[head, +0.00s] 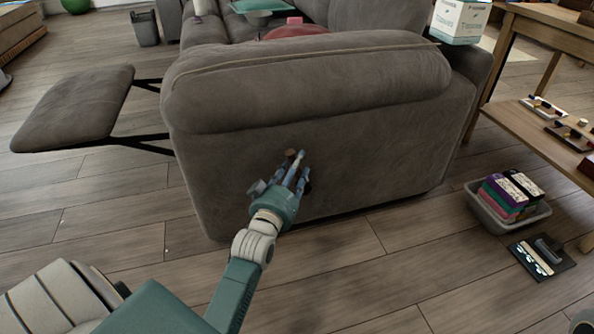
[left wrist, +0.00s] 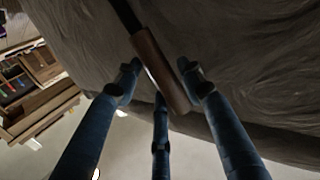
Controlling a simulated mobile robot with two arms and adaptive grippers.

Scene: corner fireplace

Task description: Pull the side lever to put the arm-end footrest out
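The grey sofa (head: 330,150) stands with its arm end facing me. Its padded footrest (head: 75,105) sticks out to the left on dark metal struts. The side lever has a brown wooden handle (left wrist: 160,72) on a dark rod in the left wrist view; in the head view only a small brown bit of the lever (head: 291,153) shows beyond my fingers. My left gripper (head: 293,172) is at the sofa's side panel. Its fingers are spread on both sides of the handle, with the third finger below; I cannot tell whether they touch it. My right gripper is out of view.
A wooden table (head: 545,110) with a lower shelf stands right of the sofa. A grey bin of coloured packs (head: 510,210) and a dark tray (head: 541,256) are on the floor there. The plank floor before the sofa is clear.

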